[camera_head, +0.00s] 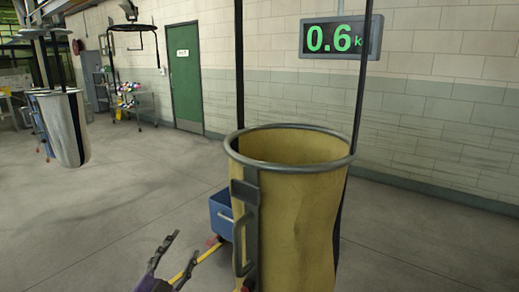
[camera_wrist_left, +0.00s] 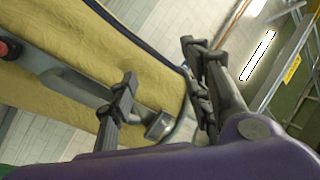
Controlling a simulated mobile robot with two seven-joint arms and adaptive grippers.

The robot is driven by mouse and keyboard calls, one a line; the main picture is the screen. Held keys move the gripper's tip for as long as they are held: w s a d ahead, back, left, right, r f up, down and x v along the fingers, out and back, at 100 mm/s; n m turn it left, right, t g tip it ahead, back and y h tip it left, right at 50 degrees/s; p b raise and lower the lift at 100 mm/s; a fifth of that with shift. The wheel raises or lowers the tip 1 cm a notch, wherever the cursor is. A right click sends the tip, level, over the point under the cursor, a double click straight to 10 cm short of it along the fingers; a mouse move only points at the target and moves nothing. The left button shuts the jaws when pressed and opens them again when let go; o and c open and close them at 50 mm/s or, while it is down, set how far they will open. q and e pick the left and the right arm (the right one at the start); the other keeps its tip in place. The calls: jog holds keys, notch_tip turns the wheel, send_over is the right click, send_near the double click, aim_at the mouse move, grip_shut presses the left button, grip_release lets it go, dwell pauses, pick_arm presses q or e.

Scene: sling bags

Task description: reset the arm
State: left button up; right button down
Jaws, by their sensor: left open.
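My left gripper (camera_head: 184,245) is low in the head view, left of a large yellow sling bag (camera_head: 303,215). Its dark fingers are apart with nothing between them. The bag hangs upright on dark straps, with a grey ring rim and a grey handle (camera_head: 246,228) on its left side. In the left wrist view, the open fingers (camera_wrist_left: 158,62) show near the yellow bag (camera_wrist_left: 150,30) and its grey bracket (camera_wrist_left: 75,87). I cannot tell if a finger touches the bracket. My right gripper is not in view.
A wall display (camera_head: 340,38) reads 0.6. A blue bin (camera_head: 222,214) stands on the floor behind the bag. A pale bag (camera_head: 62,128) hangs at the far left. A green door (camera_head: 185,77) and a cart (camera_head: 131,103) are at the back. The left floor is mostly clear.

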pick_arm(q)
jog(key=s+a+f+n+g+y, duration=0.1)
jog(key=s+f+n+g, duration=0.2)
jog(key=s+f, duration=0.6)
jog(key=s+f+n+g+y, duration=0.25)
jog(key=s+f, duration=0.35)
jog(key=f, duration=0.8)
jog(key=s+f+n+g, duration=0.1)
jog(key=s+f, duration=0.2)
jog(key=s, duration=0.4)
jog(key=s+f+n+g+p, duration=0.1)
jog(key=s+f+g, duration=0.1)
jog(key=s+f, duration=0.2)
jog(key=s+f+n+g+p, duration=0.1)
jog(key=s+f, duration=0.3)
jog(key=s, duration=0.7)
jog(key=shift+d+f+n+g, duration=0.2)
jog(key=shift+d+n+g, duration=0.15)
jog(key=shift+d+g, duration=0.1)
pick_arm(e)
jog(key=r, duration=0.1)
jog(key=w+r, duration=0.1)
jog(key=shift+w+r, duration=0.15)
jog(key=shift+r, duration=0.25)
pick_arm(q)
jog(key=shift+s, duration=0.1)
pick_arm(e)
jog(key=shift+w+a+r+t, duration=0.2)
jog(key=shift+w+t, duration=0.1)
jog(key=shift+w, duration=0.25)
